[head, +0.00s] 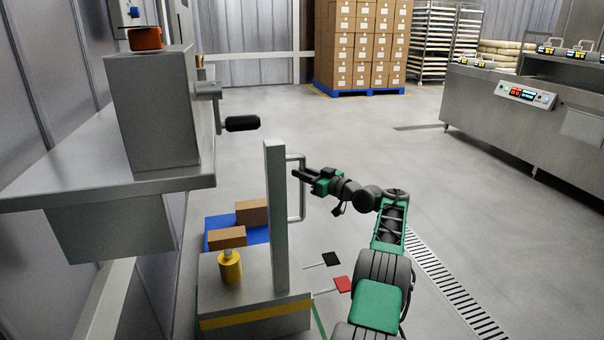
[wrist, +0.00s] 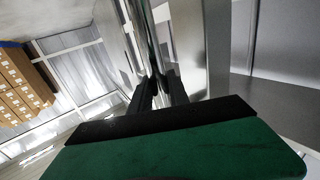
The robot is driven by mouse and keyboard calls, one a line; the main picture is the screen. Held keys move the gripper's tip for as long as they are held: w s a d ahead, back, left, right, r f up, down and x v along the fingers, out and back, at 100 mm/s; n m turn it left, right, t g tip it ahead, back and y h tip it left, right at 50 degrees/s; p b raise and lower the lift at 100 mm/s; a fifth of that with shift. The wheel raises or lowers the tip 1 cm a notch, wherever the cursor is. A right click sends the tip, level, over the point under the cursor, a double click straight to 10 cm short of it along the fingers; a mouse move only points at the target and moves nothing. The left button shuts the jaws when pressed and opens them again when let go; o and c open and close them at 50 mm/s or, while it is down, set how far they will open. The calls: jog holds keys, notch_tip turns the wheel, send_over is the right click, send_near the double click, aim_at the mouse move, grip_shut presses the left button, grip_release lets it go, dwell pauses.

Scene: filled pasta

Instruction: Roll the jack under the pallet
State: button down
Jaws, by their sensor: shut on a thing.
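The jack (head: 255,290) is a grey wheeled body with a yellow stripe, a yellow cylinder on top and a tall grey post (head: 277,215). A silver loop handle (head: 303,205) is fixed to the post's right side. My gripper (head: 302,175) is shut on this handle's upright bar; the wrist view also shows the dark fingers (wrist: 158,88) around the shiny bar. A blue pallet (head: 213,224) with two brown cartons lies just beyond the jack, by the left wall. The jack's forks are not visible, so I cannot tell whether they are under it.
A grey bench (head: 100,185) with a machine and black-gripped crank overhangs at left. Red (head: 343,284) and black (head: 330,259) pedal-like plates stick out right of the jack. A second blue pallet (head: 355,93) with stacked cartons stands far back. Open floor lies between; a steel counter is at right.

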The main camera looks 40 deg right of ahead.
jog(key=c, duration=1.4)
grip_release()
jog(key=shift+a, duration=0.15)
jog(key=shift+c, duration=0.2)
jog(key=shift+o, duration=0.9)
jog(key=shift+d, duration=0.2)
jog(key=s+d, duration=0.1)
jog(key=s, duration=0.6)
jog(key=shift+s+p, duration=0.4)
jog(key=shift+p, duration=0.05)
